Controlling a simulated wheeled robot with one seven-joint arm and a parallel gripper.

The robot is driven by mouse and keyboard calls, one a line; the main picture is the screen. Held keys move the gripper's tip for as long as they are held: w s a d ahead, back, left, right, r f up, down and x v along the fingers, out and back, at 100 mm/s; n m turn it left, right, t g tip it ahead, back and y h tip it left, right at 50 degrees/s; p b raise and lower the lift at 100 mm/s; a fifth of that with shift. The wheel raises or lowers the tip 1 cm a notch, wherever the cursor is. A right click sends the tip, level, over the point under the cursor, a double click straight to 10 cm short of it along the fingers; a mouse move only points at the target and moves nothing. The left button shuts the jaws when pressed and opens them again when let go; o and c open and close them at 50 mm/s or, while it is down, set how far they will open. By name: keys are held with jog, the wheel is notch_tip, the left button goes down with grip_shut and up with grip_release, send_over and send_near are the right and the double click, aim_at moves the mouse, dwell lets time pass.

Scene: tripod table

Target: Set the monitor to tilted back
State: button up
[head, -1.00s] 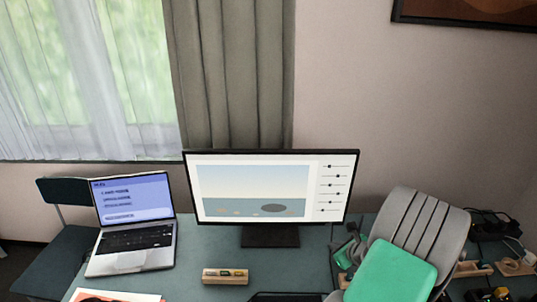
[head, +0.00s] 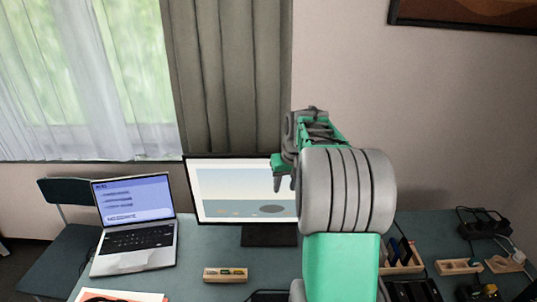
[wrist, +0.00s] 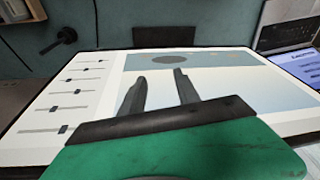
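The monitor (head: 240,190) stands on its dark base (head: 262,236) on the desk, and its right part is hidden behind my arm. I cannot tell its exact tilt. My gripper (head: 284,186) is in front of the upper right of the screen, its fingers pointing down. The wrist view shows the monitor (wrist: 215,75) upside down, filling much of the picture. There the two fingers of my gripper (wrist: 158,77) are apart with nothing between them. I cannot tell whether they touch the screen.
A laptop (head: 133,239) stands open left of the monitor, with a chair (head: 75,198) behind it. A wooden holder (head: 226,275) lies in front of the monitor. Wooden trays (head: 459,266) and a black power strip (head: 482,223) are at the right. A curtain (head: 228,80) hangs behind.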

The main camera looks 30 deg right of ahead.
jog(key=w+a+r+n+g+p, duration=0.1)
jog(key=a+r+n, duration=0.4)
jog(key=r+n, duration=0.15)
jog(key=w+a+r+n+g+p, duration=0.1)
jog(key=w+a+r+n, duration=0.1)
jog(key=a+r+n, duration=0.45)
jog(key=r+n+p, duration=0.2)
jog(key=p, duration=0.1)
send_over(269, 154)
jog(key=shift+w+d+f+g, duration=0.1)
jog(key=shift+w+f+g, duration=0.1)
jog(key=shift+g, duration=0.2)
jog(key=shift+s+f+b, duration=0.1)
jog(key=shift+f+b, duration=0.15)
jog(key=shift+b, duration=0.15)
jog(key=shift+d+f, duration=0.1)
jog(key=shift+f, duration=0.75)
jog(key=shift+f+b, duration=0.3)
jog(key=shift+f, duration=0.1)
notch_tip(269, 154, down, 5)
jog(key=b, duration=0.4)
jog(key=shift+b, duration=0.3)
